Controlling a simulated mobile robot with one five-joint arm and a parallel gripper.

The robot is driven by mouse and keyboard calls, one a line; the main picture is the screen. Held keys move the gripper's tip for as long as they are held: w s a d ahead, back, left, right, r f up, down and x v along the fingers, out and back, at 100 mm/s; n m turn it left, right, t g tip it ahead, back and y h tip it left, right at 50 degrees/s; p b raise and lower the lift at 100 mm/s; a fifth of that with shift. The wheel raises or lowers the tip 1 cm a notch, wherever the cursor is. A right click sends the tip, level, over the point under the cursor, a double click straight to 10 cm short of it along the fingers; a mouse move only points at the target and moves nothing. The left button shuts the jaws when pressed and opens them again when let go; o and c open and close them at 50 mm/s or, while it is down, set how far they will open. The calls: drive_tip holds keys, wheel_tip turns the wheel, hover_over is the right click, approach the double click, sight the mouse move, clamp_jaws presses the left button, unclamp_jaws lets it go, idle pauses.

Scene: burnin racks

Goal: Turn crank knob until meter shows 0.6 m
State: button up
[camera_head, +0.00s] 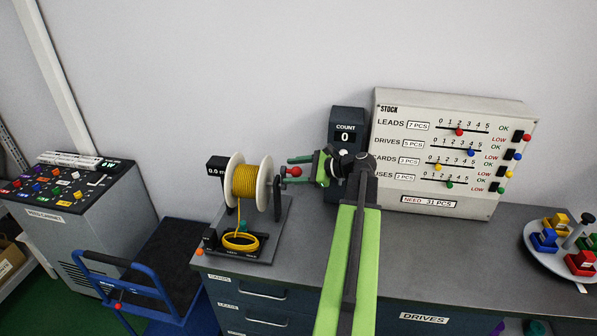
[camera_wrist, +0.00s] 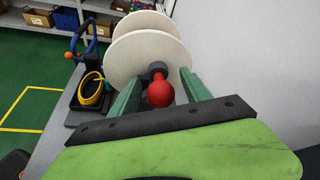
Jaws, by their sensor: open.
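A spool of yellow cable (camera_head: 245,183) with white flanges stands on a dark base at the left end of the bench. A red crank knob (camera_head: 295,171) sticks out on the spool's right side. In the wrist view the red knob (camera_wrist: 160,92) shows in front of the white flange, between my green fingers. My gripper (camera_head: 290,171) is open, with its fingers on both sides of the knob; whether they touch it I cannot tell. The black meter (camera_head: 216,169) behind the spool reads 0.0 m, its right edge partly hidden by the spool.
A coil of yellow cable (camera_head: 240,241) lies in front of the spool. A black COUNT box (camera_head: 346,122) reading 0 and a STOCK board (camera_head: 450,150) stand behind my arm. A blue cart (camera_head: 165,275) is at the left. Bench front between the spool and board is mostly clear.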

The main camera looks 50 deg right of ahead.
clamp_jaws()
drive_tip(key=shift+w+d+f+b, duration=0.15)
drive_tip(key=shift+w+d, duration=0.2)
drive_tip(key=shift+d, duration=0.2)
drive_tip(key=shift+w+d+f+b, duration=0.15)
drive_tip(key=shift+w+d, duration=0.15)
drive_tip(key=shift+d, duration=0.25)
drive_tip(key=shift+d+f, duration=0.1)
drive_tip(key=shift+w+d+f+b, duration=0.5)
drive_tip(key=shift+d+f+b, duration=0.2)
drive_tip(key=shift+d+b, duration=0.15)
